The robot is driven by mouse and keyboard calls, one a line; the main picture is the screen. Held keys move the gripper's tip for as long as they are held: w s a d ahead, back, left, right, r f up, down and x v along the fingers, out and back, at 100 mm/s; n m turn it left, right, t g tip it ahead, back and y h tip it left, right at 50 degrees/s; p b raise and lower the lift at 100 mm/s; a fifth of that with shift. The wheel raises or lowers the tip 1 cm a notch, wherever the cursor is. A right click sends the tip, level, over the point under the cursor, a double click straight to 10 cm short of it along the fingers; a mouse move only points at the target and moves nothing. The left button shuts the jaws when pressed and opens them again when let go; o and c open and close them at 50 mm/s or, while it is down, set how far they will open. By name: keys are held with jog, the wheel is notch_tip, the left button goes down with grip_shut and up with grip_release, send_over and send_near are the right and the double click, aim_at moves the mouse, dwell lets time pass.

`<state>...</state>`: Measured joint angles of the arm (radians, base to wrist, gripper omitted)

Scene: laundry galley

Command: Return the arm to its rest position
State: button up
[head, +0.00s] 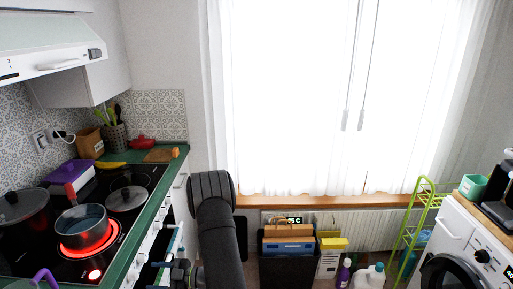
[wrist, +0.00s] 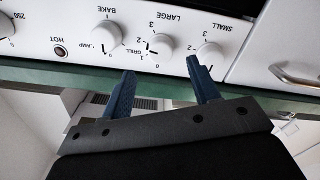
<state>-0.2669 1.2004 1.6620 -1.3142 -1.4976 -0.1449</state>
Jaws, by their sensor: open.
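My arm (head: 218,225) stands up in the lower middle of the head view, in front of the window and beside the stove front. In the wrist view my gripper (wrist: 161,66) is open, with its two blue fingers apart and nothing between them. The fingers are near the green counter edge (wrist: 60,75) and the white stove panel with its knobs (wrist: 159,44). I cannot tell whether a fingertip touches the panel. In the head view the gripper is low beside the stove front and hard to make out.
A pot (head: 82,222) stands on a glowing red burner. A lidded pan (head: 127,198) and a dark pot (head: 22,207) are also on the hob. Boxes (head: 288,243), bottles (head: 369,277), a green rack (head: 413,232) and a washing machine (head: 465,245) stand to the right.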

aim_at(138, 274)
jog(key=a, duration=0.5)
jog(key=shift+s+a, duration=0.1)
jog(key=shift+a, duration=0.15)
jog(key=shift+a+n, duration=0.1)
jog(key=shift+n, duration=0.2)
jog(key=n, duration=0.7)
jog(key=shift+n, duration=0.4)
jog(key=n, duration=0.8)
jog(key=shift+n, duration=0.3)
